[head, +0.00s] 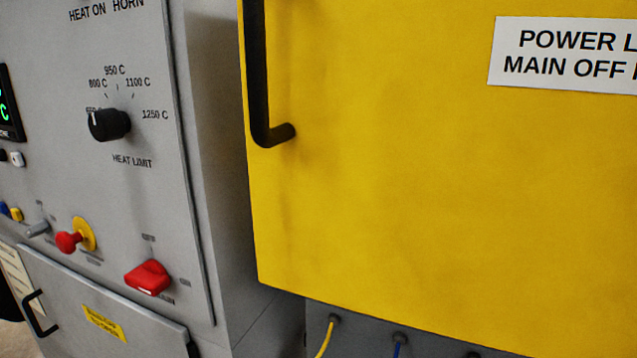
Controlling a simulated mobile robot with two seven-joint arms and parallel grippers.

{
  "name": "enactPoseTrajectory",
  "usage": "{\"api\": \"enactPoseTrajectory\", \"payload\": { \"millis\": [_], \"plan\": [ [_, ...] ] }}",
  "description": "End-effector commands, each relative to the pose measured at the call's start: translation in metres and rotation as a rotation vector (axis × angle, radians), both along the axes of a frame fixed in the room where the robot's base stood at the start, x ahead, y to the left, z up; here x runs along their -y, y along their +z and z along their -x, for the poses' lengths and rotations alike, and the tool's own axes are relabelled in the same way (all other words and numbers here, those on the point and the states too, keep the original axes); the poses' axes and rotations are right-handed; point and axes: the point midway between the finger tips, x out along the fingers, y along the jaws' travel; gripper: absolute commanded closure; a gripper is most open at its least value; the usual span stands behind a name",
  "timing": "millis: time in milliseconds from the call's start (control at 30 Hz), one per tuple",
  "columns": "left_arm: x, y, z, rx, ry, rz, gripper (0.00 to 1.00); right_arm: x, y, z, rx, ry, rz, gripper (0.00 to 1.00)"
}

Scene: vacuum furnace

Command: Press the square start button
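The grey control panel (160,215) fills the left side of the head view. No button here is readable as the square start button. At the left edge, below a dark display with green digits (8,105), sits a small white button or switch (17,159). Lower down at the same edge are a small blue button (4,208) and a small yellow one (16,214). Their shapes and labels are too small to tell, and the panel is cut off there. Neither of my grippers shows.
A black heat limit knob (109,125), a red mushroom button on a yellow ring (72,240) and a red rotary switch (148,278) stick out of the panel. A large yellow door (430,200) with a black handle (258,75) fills the right. A handled grey drawer front (65,290) is below.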

Motion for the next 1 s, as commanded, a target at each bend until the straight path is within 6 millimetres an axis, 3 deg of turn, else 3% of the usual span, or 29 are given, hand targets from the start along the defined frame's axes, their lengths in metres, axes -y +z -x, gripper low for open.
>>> {"api": "enactPoseTrajectory", "payload": {
  "millis": [67,733,1000],
  "plan": [
    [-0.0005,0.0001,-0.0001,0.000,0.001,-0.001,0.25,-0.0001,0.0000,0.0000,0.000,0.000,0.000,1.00],
    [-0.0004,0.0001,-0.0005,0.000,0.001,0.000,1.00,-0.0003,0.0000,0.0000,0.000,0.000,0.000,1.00],
    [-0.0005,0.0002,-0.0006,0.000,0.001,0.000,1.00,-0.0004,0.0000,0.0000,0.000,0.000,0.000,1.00]
  ]
}}
